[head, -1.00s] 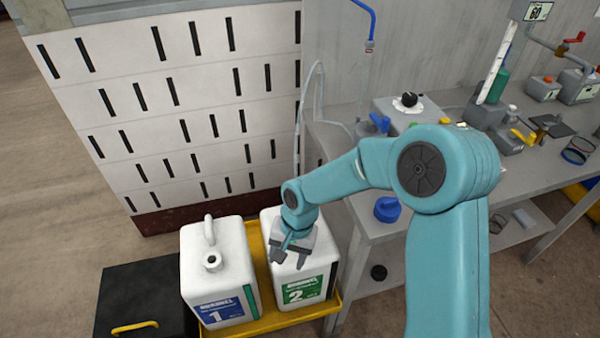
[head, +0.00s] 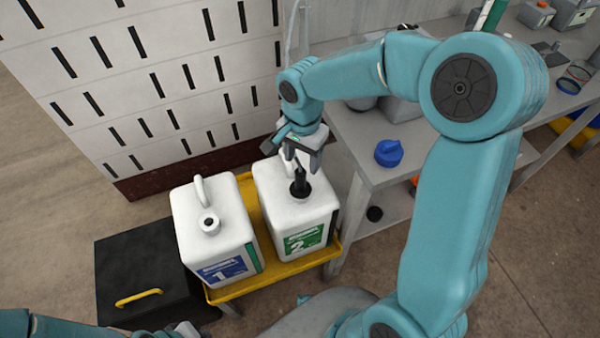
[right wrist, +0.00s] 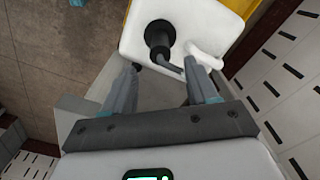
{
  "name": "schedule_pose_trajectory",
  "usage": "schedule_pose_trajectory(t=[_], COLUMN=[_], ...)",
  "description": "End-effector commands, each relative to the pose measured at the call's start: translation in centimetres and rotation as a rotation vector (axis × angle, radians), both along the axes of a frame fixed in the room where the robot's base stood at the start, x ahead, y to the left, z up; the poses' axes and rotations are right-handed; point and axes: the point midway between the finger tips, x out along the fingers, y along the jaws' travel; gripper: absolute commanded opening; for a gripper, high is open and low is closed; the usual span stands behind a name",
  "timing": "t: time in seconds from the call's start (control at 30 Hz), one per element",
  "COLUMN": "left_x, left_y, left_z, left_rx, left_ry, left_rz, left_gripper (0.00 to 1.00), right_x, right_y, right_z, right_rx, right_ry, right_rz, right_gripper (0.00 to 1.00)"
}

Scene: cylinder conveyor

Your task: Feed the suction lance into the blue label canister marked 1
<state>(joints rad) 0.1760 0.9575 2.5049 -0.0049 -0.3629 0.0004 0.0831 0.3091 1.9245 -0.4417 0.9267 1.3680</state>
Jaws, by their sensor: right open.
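The blue label canister marked 1 (head: 215,230) is white, upright on a yellow tray, with its round neck open and empty. Beside it on the right stands the white green-label canister marked 2 (head: 293,215). A black lance head (head: 300,183) sits upright in its neck. In the right wrist view the lance head (right wrist: 158,38) has a grey bent tube by it.
The yellow tray (head: 285,270) holds both canisters. A black box (head: 140,265) with a yellow handle is at left. A slotted white cabinet (head: 120,90) stands behind. A grey bench (head: 372,178) with a blue cap (head: 389,153) is at right.

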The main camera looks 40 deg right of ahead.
Motion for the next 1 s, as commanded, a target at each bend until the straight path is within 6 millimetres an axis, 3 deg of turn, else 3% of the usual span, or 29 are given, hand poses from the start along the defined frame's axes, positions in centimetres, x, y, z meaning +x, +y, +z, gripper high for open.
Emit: schedule_pose_trajectory(t=[0.2, 0.4, 0.8, 0.83, 1.0], left_x=[0.0, 0.0, 0.0, 0.0, 0.0], left_y=[0.0, 0.0, 0.0, 0.0, 0.0], left_z=[-0.4, -0.5, -0.6, -0.6, -0.6], left_rx=[0.000, 0.000, 0.000, 0.000, 0.000], left_ry=[0.000, 0.000, 0.000, 0.000, 0.000], left_rz=[0.000, 0.000, 0.000, 0.000, 0.000], left_gripper=[0.00, 0.00, 0.00, 0.00, 0.00], right_x=[0.1, 0.3, 0.5, 0.5, 0.4], right_y=[0.2, 0.2, 0.2, 0.2, 0.2], right_z=[-4.8, -7.4, -8.2, -8.2, -8.2], right_rx=[0.001, 0.001, 0.001, 0.001, 0.001], right_ry=[0.005, 0.003, -0.001, -0.001, -0.001], right_rz=[0.001, 0.001, 0.001, 0.001, 0.001], right_gripper=[0.58, 0.58, 0.58, 0.52, 0.00])
